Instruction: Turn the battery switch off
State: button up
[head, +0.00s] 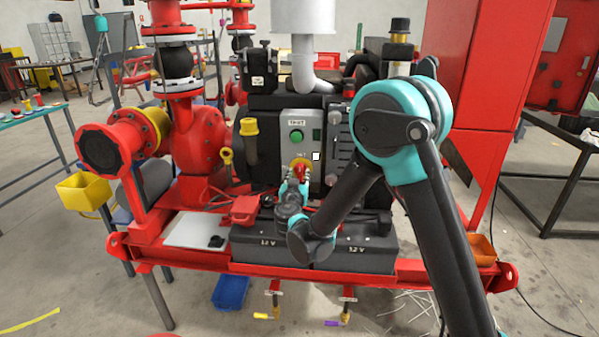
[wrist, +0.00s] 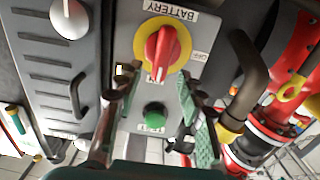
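The battery switch (wrist: 161,50) is a red handle on a round yellow plate, on a grey panel (wrist: 206,50). In the wrist view the handle lies nearly upright in the picture, one end at the ON label, with OFF to its right. In the head view the switch (head: 301,168) shows just above my gripper (head: 294,187), partly hidden by it. I see no clear contact with the handle.
A green START button (wrist: 154,113) sits on the same panel, between my fingers in the wrist view; it shows above the switch in the head view (head: 296,136). A dark bent pipe (wrist: 247,75) is close on the right. Two 12 V batteries (head: 352,256) stand below.

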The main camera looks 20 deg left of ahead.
aim_at(300, 171)
jog(key=shift+x, duration=1.5)
grip_shut()
